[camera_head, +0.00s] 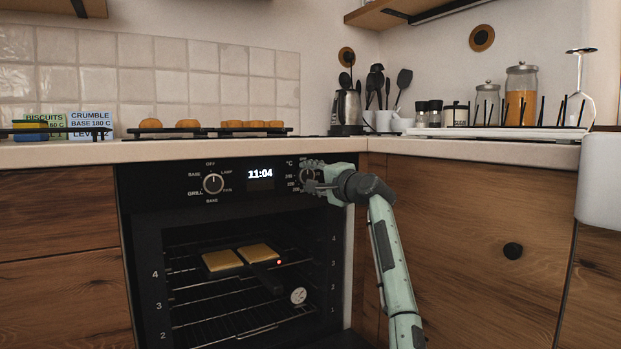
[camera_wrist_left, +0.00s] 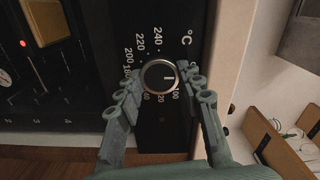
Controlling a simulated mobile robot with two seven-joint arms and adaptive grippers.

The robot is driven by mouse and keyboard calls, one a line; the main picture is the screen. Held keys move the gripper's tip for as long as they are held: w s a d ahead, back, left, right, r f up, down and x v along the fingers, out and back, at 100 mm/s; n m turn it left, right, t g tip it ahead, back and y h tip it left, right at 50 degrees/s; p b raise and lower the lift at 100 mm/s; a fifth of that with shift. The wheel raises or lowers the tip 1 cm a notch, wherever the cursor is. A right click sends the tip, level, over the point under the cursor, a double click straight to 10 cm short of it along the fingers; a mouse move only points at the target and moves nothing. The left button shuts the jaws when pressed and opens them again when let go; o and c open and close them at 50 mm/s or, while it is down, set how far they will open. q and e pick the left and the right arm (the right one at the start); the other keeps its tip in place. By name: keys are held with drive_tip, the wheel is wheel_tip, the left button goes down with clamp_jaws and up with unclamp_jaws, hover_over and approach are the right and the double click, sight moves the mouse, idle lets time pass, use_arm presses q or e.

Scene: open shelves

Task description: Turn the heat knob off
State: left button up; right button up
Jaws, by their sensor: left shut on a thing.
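The heat knob (camera_wrist_left: 159,76) is a round black dial with a silver rim on the black oven panel (camera_head: 240,178). Temperature numbers and a °C mark surround it. Its white mark points right in the wrist view, on the side near the 100. In the head view the knob (camera_head: 307,175) is partly covered by my fingers. My left gripper (camera_head: 316,179) is at the panel, with one finger on each side of the knob, shut on it. In the wrist view the fingers of this gripper (camera_wrist_left: 159,80) flank the dial. My right gripper is not in view.
A second knob (camera_head: 213,184) and a clock display (camera_head: 260,174) sit left on the panel. The oven below shows racks, toast-like slices (camera_head: 222,260) and a round dial gauge (camera_head: 298,295). The counter (camera_head: 450,145) above holds a kettle, jars and a rack.

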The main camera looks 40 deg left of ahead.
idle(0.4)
use_arm(q)
drive_tip(key=o, duration=1.2)
drive_tip(key=shift+c, duration=0.2)
drive_tip(key=shift+d, duration=0.15)
drive_tip(key=v, duration=1.1)
drive_tip(key=shift+s+d, duration=0.2)
drive_tip(key=shift+d, duration=0.15)
